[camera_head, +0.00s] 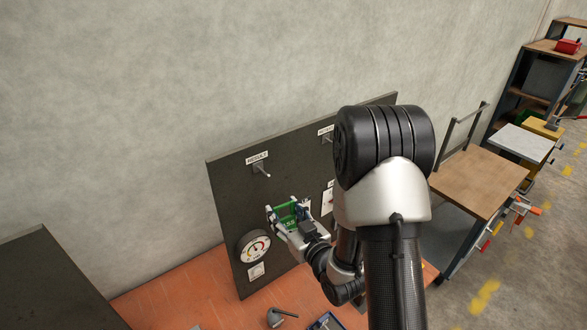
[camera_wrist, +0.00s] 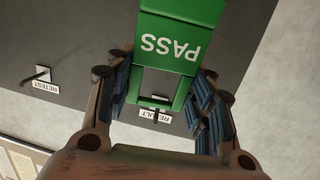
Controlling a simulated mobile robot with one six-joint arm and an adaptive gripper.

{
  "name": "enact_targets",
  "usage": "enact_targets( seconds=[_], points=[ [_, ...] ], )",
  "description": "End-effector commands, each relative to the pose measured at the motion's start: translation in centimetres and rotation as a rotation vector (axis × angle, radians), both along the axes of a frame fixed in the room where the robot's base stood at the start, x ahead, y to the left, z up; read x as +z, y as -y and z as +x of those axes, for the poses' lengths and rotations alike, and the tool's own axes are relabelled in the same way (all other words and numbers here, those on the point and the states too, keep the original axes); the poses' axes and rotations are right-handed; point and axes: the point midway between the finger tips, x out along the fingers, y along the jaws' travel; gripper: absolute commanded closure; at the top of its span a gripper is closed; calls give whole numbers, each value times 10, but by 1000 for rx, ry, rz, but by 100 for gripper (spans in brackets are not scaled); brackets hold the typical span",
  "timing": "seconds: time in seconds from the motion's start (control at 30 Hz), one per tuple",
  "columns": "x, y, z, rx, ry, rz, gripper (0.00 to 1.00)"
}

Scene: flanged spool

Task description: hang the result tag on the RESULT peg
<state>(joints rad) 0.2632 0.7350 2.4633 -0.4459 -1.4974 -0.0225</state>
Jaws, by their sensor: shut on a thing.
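My gripper (camera_head: 289,212) is shut on the green result tag (camera_head: 287,215), below and a little right of the RESULT peg (camera_head: 264,172) in the head view. The peg sticks out bare under its white label there. In the wrist view the tag (camera_wrist: 178,38) reads PASS upside down, with a blue-padded finger of my gripper (camera_wrist: 162,88) at each side. The tag's open frame lies in front of the RESULT label (camera_wrist: 150,115), which it partly covers. A dark peg part shows near the frame's opening, apparently behind it.
The dark board (camera_head: 226,190) leans near the concrete wall. A round gauge (camera_head: 254,246) is low on the board. A grey object (camera_head: 277,317) lies on the orange-red bench top (camera_head: 185,295).

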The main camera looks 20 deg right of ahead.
Motion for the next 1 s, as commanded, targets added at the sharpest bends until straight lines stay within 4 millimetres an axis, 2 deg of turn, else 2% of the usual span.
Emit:
enact_targets(
  seconds=[0.03,0.2,0.4,0.6,1.0],
  points=[
    [22,3,-5,9,-12,0,72],
    [52,6,-22,58,-42,-7,72],
    [80,7,-39,105,-70,-16,72],
    [90,6,-48,129,-84,-21,72],
    [86,5,-44,136,-84,-24,72]
  ],
)
